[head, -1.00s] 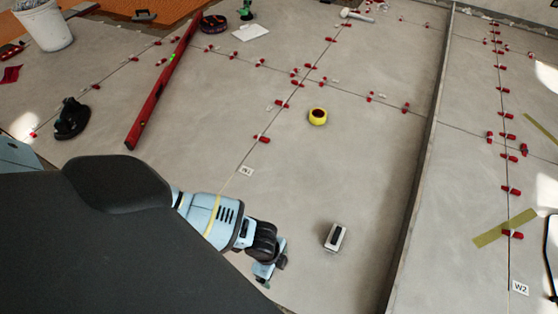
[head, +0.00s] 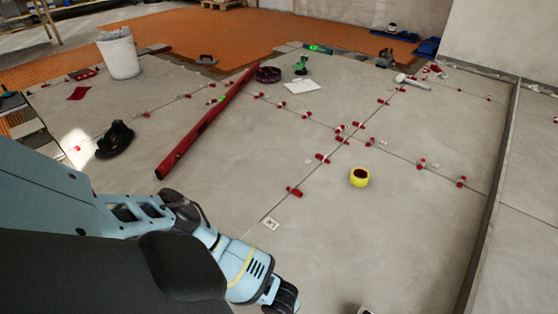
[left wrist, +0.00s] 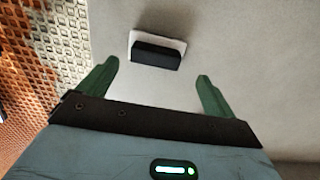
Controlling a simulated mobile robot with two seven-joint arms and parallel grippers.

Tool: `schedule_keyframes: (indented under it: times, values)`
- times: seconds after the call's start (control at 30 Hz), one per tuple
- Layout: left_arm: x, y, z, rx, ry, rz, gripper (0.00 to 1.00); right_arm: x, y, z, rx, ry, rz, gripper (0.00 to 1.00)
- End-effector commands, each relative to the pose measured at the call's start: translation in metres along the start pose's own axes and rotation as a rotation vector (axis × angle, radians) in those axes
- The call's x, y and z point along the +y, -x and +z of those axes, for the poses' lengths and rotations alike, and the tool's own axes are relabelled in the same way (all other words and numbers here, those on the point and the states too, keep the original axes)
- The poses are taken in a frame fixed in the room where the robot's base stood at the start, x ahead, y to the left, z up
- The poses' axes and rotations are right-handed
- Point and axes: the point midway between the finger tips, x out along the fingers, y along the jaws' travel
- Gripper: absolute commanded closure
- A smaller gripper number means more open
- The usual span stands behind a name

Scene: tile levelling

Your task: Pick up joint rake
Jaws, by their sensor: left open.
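A small white piece with a black bar on it lies on the grey tiled floor. In the left wrist view the black bar (left wrist: 156,55) and its white plate (left wrist: 134,38) show just beyond my left gripper (left wrist: 157,74). The gripper is open and empty, its two green fingers apart, with the piece ahead of the gap and not touched. In the head view only the top of a small pale piece (head: 366,310) shows at the bottom edge. My left gripper's fingers are below that picture. I cannot tell for sure which thing is the joint rake. My right gripper is not in view.
A yellow tape roll (head: 359,178) and a long red level (head: 205,125) lie on the floor. A black suction tool (head: 114,140) and a white bucket (head: 120,56) stand left. Red clips line the joints. A raised strip (head: 489,210) runs down the right.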

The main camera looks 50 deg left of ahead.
Motion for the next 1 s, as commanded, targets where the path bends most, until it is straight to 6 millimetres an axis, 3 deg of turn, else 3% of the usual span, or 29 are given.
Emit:
schedule_keyframes:
  times: [0.17,0.57,0.9,1.0]
  values:
    - [0.0,-0.004,0.0,0.0,0.0,-0.001,0.09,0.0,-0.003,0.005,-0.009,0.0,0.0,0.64]
    - [0.007,-0.05,0.003,-0.001,0.0,0.0,0.09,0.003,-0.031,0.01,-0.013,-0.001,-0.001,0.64]
    - [0.007,-0.053,0.003,0.001,0.001,-0.001,0.09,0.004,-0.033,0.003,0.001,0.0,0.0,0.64]
    - [0.007,-0.053,0.003,0.001,0.001,-0.001,0.21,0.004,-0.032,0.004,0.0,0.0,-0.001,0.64]
